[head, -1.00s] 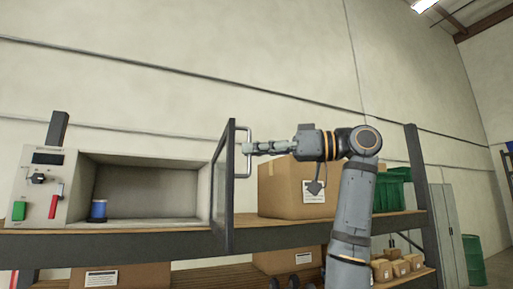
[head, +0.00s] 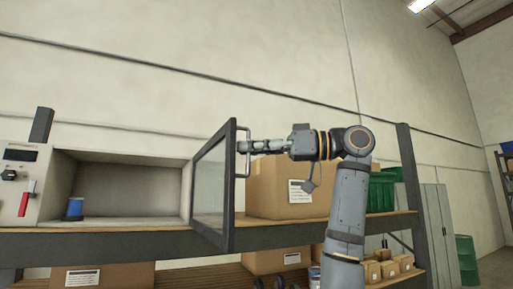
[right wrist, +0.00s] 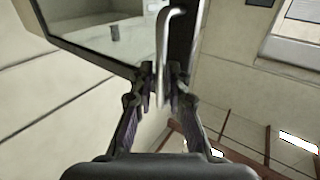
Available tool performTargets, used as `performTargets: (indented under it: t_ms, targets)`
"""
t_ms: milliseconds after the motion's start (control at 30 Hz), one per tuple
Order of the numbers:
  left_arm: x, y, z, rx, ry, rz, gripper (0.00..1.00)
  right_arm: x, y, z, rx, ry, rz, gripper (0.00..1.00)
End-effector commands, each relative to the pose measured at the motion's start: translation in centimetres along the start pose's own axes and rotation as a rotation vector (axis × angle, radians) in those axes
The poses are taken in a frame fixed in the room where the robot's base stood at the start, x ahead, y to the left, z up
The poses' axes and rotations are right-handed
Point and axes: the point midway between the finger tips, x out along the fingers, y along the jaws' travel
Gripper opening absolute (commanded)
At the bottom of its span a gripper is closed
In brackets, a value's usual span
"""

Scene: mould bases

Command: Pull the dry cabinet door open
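The dry cabinet (head: 120,160) stands on the shelf at the left, its pale interior in plain view. Its glass door (head: 211,188) with a dark frame is swung open, sticking out toward me on the right side of the opening. A metal bar handle (head: 247,152) is on the door's outer face. My right gripper (head: 243,147) is at the handle; in the right wrist view its fingers (right wrist: 161,88) lie on both sides of the bar (right wrist: 161,50) and look closed on it. My left gripper is not in view.
A blue spool-like item (head: 75,208) sits inside the cabinet. A cardboard box (head: 285,190) stands on the shelf right behind the door and my right arm. Green bins (head: 384,190) are further right. The shelf's upright post (head: 411,180) stands beyond my arm.

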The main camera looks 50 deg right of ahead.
Motion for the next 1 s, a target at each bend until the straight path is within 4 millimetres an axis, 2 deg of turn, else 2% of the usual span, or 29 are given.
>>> performTargets:
  t_ms: [100, 567, 667, 900, 1000]
  targets:
    - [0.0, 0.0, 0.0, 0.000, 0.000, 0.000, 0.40, 0.0, 0.0, 0.1, -0.001, -0.003, -0.002, 0.32]
    - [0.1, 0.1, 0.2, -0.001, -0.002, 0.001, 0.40, -0.5, -0.1, 0.1, -0.002, -0.004, -0.002, 0.32]
    - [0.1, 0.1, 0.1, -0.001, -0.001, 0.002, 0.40, -2.0, -0.1, 0.1, -0.003, -0.002, -0.001, 0.32]
    - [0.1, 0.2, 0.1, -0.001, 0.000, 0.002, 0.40, -8.0, -0.1, 0.0, -0.003, 0.000, -0.002, 0.32]
    - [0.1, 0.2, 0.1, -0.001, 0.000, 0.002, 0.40, -10.0, -0.1, 0.0, -0.002, -0.001, -0.003, 0.32]
